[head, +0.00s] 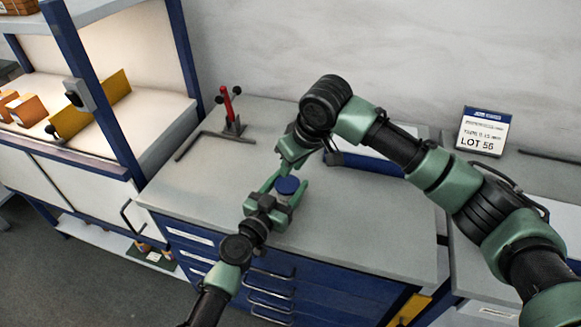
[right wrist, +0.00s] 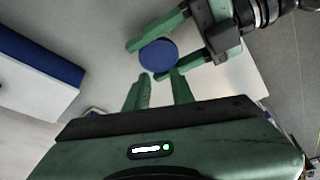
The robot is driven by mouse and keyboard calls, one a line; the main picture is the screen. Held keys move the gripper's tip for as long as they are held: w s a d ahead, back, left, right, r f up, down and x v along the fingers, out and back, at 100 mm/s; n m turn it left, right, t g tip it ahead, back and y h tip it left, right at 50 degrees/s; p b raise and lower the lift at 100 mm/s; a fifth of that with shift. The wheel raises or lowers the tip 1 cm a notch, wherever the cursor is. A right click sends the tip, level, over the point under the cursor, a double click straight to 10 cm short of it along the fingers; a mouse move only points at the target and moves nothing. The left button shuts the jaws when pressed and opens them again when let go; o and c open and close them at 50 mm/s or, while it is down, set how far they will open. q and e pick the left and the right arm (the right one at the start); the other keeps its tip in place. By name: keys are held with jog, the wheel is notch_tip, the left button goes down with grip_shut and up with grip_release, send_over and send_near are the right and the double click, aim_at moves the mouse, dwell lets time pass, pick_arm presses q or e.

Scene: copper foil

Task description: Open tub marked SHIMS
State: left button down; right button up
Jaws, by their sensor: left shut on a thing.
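A small tub with a round blue lid (head: 288,186) is above the grey worktop, between the fingers of my left gripper (head: 281,190). The lid is on, and it also shows in the right wrist view (right wrist: 159,55). My left gripper is shut on the tub; its green fingers (right wrist: 170,47) lie on either side of it. My right gripper (right wrist: 160,78) is open, its two fingertips apart and close to the lid's near edge. Whether they touch it I cannot tell. No SHIMS marking is readable, and the tub's body is mostly hidden.
A red-handled clamp (head: 232,118) and a dark angled bar (head: 205,140) are at the worktop's back left. A white and blue box (right wrist: 38,75) lies behind my right arm. A LOT 56 sign (head: 482,132) stands right. The worktop's front left (head: 195,190) is clear.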

jog(key=v, duration=1)
jog(key=shift+r, duration=0.15)
jog(key=shift+s, duration=0.1)
pick_arm(q)
jog(key=shift+c, duration=1.6)
grip_release()
jog(key=shift+s, duration=0.15)
